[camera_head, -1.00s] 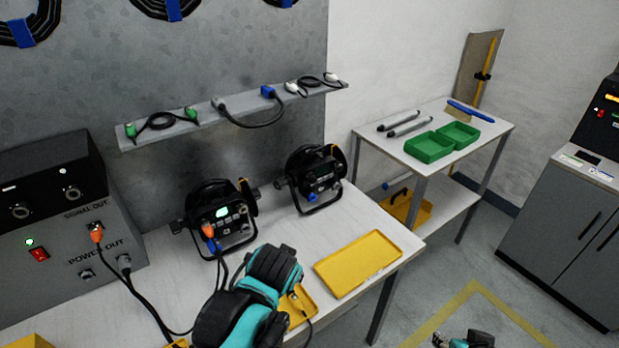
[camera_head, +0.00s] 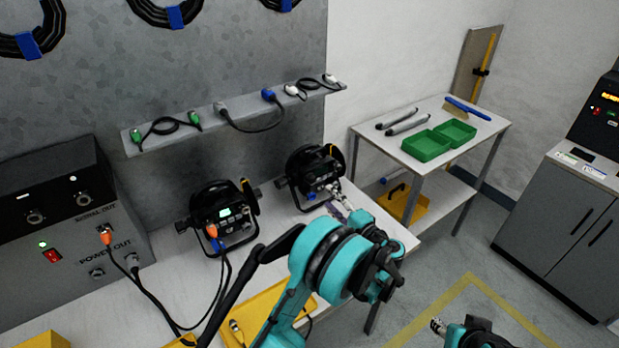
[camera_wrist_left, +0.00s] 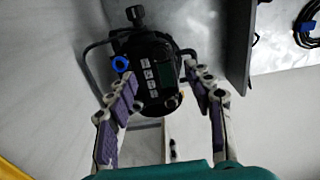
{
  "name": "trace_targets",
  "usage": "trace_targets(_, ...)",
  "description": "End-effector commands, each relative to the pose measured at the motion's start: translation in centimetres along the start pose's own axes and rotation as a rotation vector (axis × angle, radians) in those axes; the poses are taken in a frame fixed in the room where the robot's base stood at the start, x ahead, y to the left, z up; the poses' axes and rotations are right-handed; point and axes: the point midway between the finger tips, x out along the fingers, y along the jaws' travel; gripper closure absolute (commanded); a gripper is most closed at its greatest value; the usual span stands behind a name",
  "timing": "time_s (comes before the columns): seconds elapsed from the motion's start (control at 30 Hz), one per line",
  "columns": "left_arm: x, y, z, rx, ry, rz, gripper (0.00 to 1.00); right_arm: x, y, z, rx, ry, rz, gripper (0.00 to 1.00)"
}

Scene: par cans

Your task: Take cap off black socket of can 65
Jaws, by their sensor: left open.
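The right-hand par can (camera_head: 312,172), a black lamp on a yoke, stands at the back of the white bench. My left gripper (camera_head: 326,200) is open just in front of it. In the left wrist view the can (camera_wrist_left: 150,70) shows beyond and between the two spread fingers (camera_wrist_left: 163,88), with a blue socket (camera_wrist_left: 121,64) on its panel and a dark display. A dark round part (camera_wrist_left: 173,101) sits low on the panel; I cannot tell if it is the capped black socket. The number is not readable. My right gripper (camera_head: 440,327) is partly in view at the bottom.
Another can (camera_head: 222,215) with a lit green display and orange and blue plugs stands to the left. A cable shelf (camera_head: 235,122) hangs above. A yellow tray (camera_head: 262,308) lies on the bench, partly behind my arm. Green boxes (camera_head: 427,146) stand on the side table.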

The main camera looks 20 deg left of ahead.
Motion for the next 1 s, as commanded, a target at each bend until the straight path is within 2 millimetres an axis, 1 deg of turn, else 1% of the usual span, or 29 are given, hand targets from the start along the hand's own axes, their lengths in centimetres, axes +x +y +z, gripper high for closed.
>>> trace_targets(0.33,-0.2,0.2,-0.2,0.005,0.0,-0.019,0.48,0.0,0.0,0.0,0.0,0.0,0.0,0.6)
trace_targets(0.5,0.3,0.1,-0.2,0.005,-0.001,-0.018,0.48,-0.2,0.0,-0.1,0.0,0.0,0.0,0.6)
trace_targets(0.67,1.9,0.0,-0.1,0.004,-0.003,-0.017,0.48,-0.5,0.0,-0.3,0.0,0.0,0.0,0.6)
trace_targets(0.87,4.9,-0.1,-0.1,0.004,-0.004,-0.017,0.48,-1.1,0.0,-0.8,0.0,0.0,0.0,0.6)
trace_targets(1.0,6.7,0.2,-0.1,0.004,-0.003,-0.017,0.48,-0.5,0.0,-0.3,0.0,0.0,0.0,0.6)
